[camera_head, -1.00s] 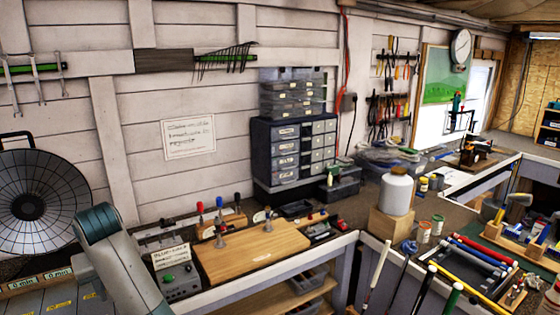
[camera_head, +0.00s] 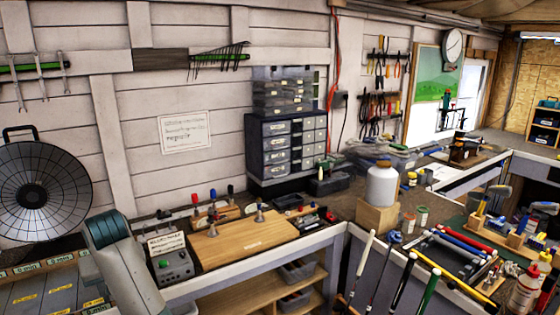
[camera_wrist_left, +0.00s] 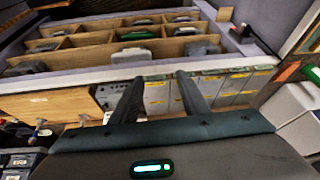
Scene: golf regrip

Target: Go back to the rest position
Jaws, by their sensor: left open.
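My left gripper (camera_wrist_left: 158,97) shows in the left wrist view with its two dark fingers apart and nothing between them. Beyond the fingers is a row of grey bins with yellow labels (camera_wrist_left: 215,90). In the head view my left arm comes in at the lower left, in front of the workbench; its gripper is out of the picture. My right arm and gripper show in neither view.
The bench holds a wooden board (camera_head: 243,238), a grey control box (camera_head: 172,262) and a drawer cabinet (camera_head: 284,148). A white jar (camera_head: 382,186) stands on a wooden block. Golf clubs (camera_head: 405,280) stand at the front right. A divided wooden rack (camera_wrist_left: 125,38) lies beyond the bins.

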